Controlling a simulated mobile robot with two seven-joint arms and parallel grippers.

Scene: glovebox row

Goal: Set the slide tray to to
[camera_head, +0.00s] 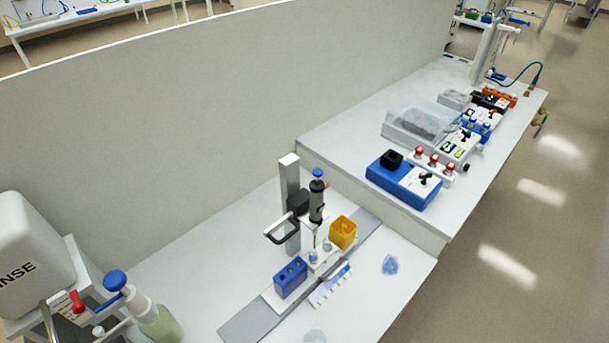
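A long grey rail (243,325) lies diagonally on the lower white bench. A white plate (273,300) sits across it and carries a blue block (291,279) with holes in its top. A white strip with blue marks (331,286) lies beside the block. Behind stands a post (291,185) with a dark handle loop and an upright dispenser (317,200) with a blue cap, its tip pointing down over small clear cups (314,255). A yellow open box (343,232) stands to their right. Which part is the slide tray I cannot tell. Neither gripper shows.
A white RINSE tank (30,250) and a blue-capped pump bottle (158,318) stand at the left. A crumpled bluish clear piece (390,265) lies on the bench. The raised bench at right holds a blue device (405,180) and a clear bin (412,126). A tall partition runs behind.

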